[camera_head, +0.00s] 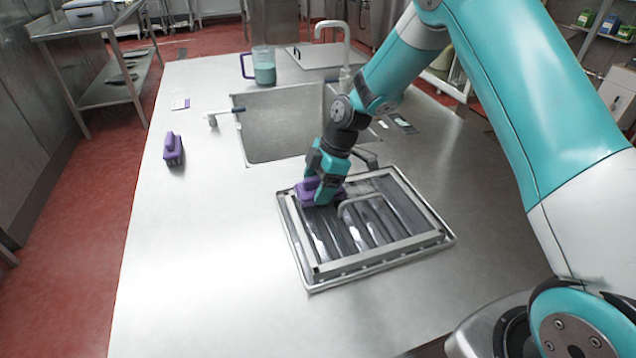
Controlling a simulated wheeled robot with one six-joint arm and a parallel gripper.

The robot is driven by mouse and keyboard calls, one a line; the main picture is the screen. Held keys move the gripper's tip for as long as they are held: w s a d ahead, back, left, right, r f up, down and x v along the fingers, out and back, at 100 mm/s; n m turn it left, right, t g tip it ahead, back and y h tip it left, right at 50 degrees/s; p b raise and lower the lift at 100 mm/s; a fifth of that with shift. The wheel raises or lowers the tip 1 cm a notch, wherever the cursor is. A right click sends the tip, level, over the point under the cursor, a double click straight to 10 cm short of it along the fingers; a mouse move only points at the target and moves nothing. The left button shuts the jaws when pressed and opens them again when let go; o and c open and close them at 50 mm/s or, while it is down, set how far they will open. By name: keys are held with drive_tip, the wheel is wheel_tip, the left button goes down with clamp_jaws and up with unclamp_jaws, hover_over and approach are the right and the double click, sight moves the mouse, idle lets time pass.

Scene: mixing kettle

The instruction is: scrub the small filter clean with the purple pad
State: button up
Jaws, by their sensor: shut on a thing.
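The small filter (372,262) is a rectangular metal frame with dark slats and a wire handle. It lies flat on the steel counter, right of the middle. My gripper (319,192) is shut on the purple pad (310,197) over the filter's far left part. The pad looks to be down on the slats, though my fingers hide part of it. Pale streaks or reflections show on the slats; I cannot tell which.
A second purple brush-like thing (173,149) stands at the counter's left. A sink (282,127) with taps lies behind the filter. A jug with teal liquid (263,68) stands beyond it. The counter's front left (200,270) is clear.

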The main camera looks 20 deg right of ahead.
drive_tip(key=shift+f+b, duration=0.55)
drive_tip(key=shift+f, duration=0.25)
